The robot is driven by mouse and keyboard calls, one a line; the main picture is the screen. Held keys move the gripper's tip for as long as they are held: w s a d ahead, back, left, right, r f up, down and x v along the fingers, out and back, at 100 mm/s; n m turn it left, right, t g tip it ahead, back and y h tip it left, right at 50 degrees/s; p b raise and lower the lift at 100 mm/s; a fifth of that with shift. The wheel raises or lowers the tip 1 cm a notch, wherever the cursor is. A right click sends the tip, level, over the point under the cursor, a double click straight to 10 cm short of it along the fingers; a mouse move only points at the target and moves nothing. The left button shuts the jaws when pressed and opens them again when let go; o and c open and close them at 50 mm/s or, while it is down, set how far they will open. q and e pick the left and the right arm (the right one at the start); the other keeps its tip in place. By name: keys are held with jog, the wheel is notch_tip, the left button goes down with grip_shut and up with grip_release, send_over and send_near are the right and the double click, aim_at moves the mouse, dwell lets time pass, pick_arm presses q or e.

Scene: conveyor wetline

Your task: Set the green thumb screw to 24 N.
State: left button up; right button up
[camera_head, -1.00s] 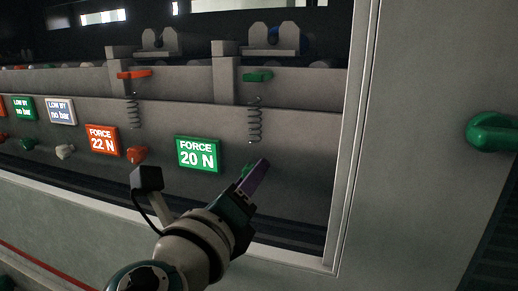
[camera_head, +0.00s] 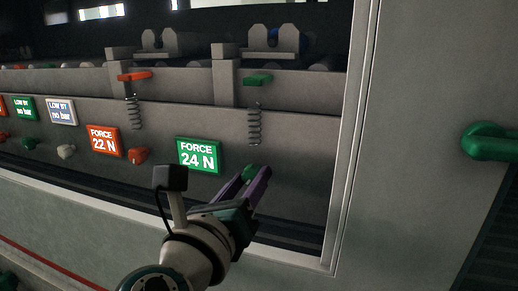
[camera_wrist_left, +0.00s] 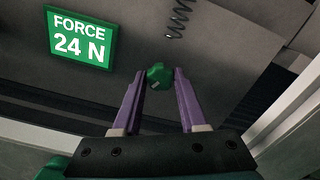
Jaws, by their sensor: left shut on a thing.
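The green thumb screw (camera_head: 249,173) sits on the grey panel below the spring, partly hidden by my fingers in the head view. It shows more clearly in the left wrist view (camera_wrist_left: 159,75), between the fingertips. My left gripper (camera_head: 257,174) has purple fingers and is shut on the green thumb screw; its fingertips also show in the left wrist view (camera_wrist_left: 159,78). The green display (camera_head: 199,156) left of the screw reads FORCE 24 N, and it reads the same in the left wrist view (camera_wrist_left: 82,39). My right gripper is not in view.
An orange display (camera_head: 103,141) reads FORCE 22 N, with an orange screw (camera_head: 138,154) beside it. A coiled spring (camera_head: 254,127) hangs under a green tab (camera_head: 257,80). A light frame post (camera_head: 350,150) stands to the right, with a green handle (camera_head: 490,142) beyond it.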

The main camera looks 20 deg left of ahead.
pick_arm(q)
jog(key=shift+m, duration=0.5)
dwell(0.4)
jog(key=o, duration=0.9)
jog(key=s+p, duration=0.1)
jog(key=s, duration=0.5)
jog(key=shift+a+p, duration=0.15)
jog(key=shift+p, duration=0.15)
